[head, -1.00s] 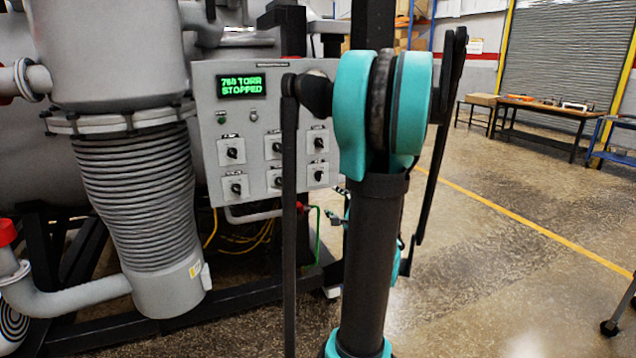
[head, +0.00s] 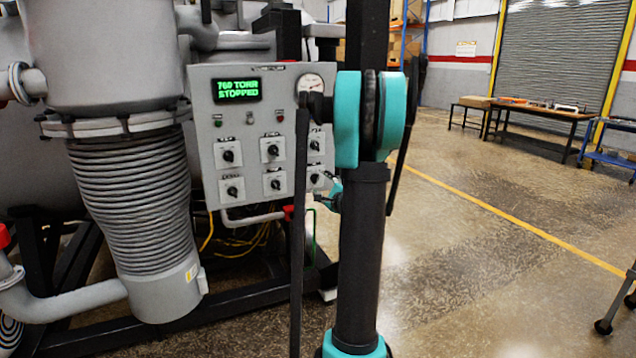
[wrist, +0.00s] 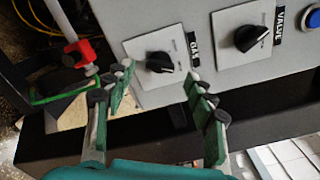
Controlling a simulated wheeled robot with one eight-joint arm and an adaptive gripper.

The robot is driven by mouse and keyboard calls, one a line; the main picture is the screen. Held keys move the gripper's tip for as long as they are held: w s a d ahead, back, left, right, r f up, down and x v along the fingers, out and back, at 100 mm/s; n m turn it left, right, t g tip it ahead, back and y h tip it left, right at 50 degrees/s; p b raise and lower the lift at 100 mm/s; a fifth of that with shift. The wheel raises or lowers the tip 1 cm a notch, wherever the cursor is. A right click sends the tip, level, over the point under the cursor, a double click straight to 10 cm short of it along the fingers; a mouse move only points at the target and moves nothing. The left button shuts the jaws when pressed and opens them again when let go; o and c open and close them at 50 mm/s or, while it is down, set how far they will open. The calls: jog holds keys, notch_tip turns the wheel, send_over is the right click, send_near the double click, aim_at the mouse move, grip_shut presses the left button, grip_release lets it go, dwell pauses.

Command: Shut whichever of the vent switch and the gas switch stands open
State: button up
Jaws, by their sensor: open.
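A grey control panel (head: 205,130) carries several black rotary switches in two rows; their labels are too small to read in the head view. In the wrist view, the gas switch (wrist: 159,62) is a black knob on a white plate with a label reading GAS. My gripper (wrist: 161,73) is open, with its green-padded fingers to either side of that knob; contact cannot be told. In the head view, part of my gripper (head: 335,192) shows beside the panel's lower right corner, partly behind my arm. I cannot tell which knob is the vent switch.
A switch labelled VALVE (wrist: 250,38) sits right of the gas switch in the wrist view, with a blue button (wrist: 313,18) beyond it. A red-handled valve (wrist: 80,50) is at left. The display (head: 237,89) reads 760 TORR STOPPED. Open floor (head: 480,260) lies right.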

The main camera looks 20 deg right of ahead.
aim_at(317, 180)
jog(key=shift+w, duration=1.75)
jog(key=shift+c, duration=0.6)
jog(key=c, duration=1)
jog(key=shift+c, duration=0.2)
jog(key=shift+n, duration=0.4)
jog(key=n, duration=0.5)
jog(key=shift+n, duration=0.4)
jog(key=n, duration=0.5)
jog(key=shift+a, duration=0.1)
jog(key=shift+n, duration=0.3)
